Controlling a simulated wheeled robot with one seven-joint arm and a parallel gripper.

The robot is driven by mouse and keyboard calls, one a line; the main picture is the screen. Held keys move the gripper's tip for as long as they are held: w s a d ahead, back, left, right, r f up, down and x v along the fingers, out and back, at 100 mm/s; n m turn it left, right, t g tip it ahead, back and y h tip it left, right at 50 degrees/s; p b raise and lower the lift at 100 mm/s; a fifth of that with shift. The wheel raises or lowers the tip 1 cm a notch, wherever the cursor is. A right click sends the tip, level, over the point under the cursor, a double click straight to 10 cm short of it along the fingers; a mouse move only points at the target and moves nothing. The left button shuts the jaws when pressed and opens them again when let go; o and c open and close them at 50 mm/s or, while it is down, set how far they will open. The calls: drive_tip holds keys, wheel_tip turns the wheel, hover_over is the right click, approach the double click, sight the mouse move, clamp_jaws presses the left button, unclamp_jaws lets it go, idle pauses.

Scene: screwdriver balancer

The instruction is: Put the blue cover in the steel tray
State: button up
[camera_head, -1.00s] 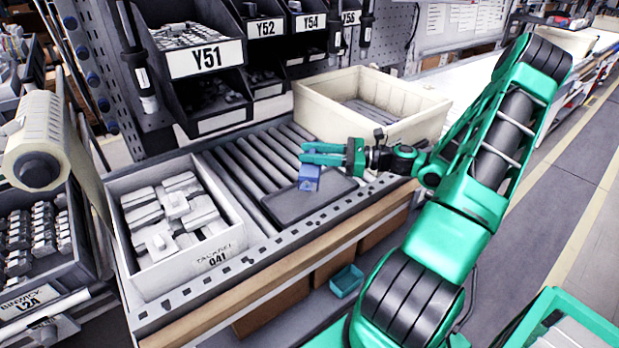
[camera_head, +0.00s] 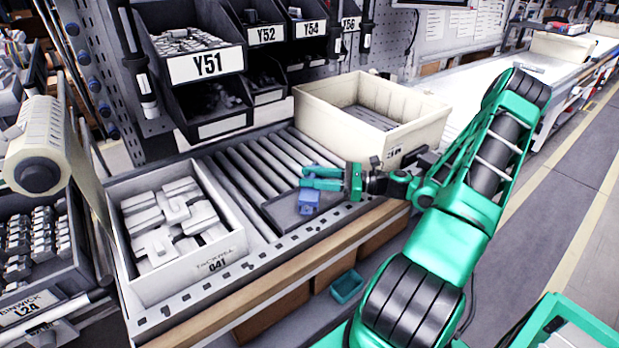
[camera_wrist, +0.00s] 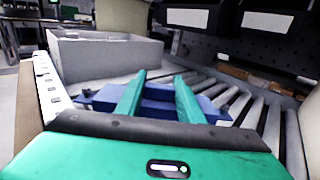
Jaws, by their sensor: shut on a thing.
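The blue cover (camera_head: 309,203) is held by my gripper (camera_head: 312,178), whose green fingers are shut on it. In the wrist view, the blue cover (camera_wrist: 158,107) shows between and around the two fingers of my gripper (camera_wrist: 158,90). The steel tray (camera_head: 278,212) is a shallow dark grey tray lying on the rollers. In the head view the cover is over the right part of the tray. I cannot tell whether it touches the tray floor. My fingers hide part of the cover.
A white bin (camera_head: 195,270) of pale parts stands left of the tray. A cream crate (camera_head: 420,128) stands at the back right, near my wrist. Black bins (camera_head: 205,66) hang behind the rollers (camera_head: 245,165). A small teal bin (camera_head: 347,286) is below the front edge.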

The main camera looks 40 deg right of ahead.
drive_tip(key=o, duration=1.2)
drive_tip(key=v, duration=1)
drive_tip(key=shift+d+f, duration=0.15)
drive_tip(key=shift+d, duration=0.45)
